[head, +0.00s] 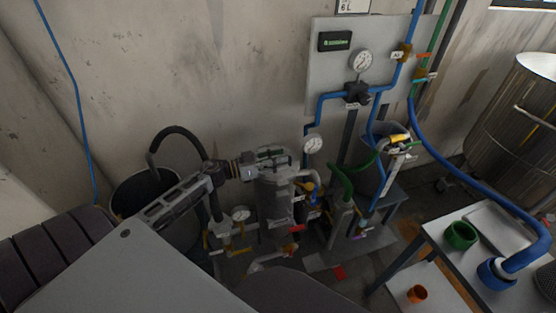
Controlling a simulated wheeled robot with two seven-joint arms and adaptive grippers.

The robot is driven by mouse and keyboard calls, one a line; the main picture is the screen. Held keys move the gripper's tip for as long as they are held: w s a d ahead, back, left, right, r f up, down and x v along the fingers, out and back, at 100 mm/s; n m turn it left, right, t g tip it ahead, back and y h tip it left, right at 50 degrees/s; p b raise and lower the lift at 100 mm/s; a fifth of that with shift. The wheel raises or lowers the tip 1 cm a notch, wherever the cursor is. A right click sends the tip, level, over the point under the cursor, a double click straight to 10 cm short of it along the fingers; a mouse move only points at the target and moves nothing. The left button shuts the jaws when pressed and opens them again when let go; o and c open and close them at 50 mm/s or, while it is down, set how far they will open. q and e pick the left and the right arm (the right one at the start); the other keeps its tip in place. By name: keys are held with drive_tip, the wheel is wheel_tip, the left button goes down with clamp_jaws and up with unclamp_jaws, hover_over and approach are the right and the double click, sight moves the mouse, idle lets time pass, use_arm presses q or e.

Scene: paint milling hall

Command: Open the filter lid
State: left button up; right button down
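The filter is a grey upright metal cylinder (275,205) in the middle of the head view, in front of the stained wall. Its lid (284,171) lies on top and looks closed; the gripper partly covers it. My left gripper (272,156) comes in from the left and is at the lid's top, over its far side. Its fingers blend with the grey parts there, so I cannot tell whether they touch or grip anything. My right gripper is not in view.
A dark bin with a black hose (172,138) stands left of the filter. A grey panel (325,75) with gauges and blue pipes is behind. Valves with coloured handles surround the filter's base. At right are a table (445,262) with a green cup (460,236) and a steel tank (515,120).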

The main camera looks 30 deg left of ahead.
use_arm(q)
clamp_jaws()
drive_tip(key=shift+r, duration=0.1)
idle(0.4)
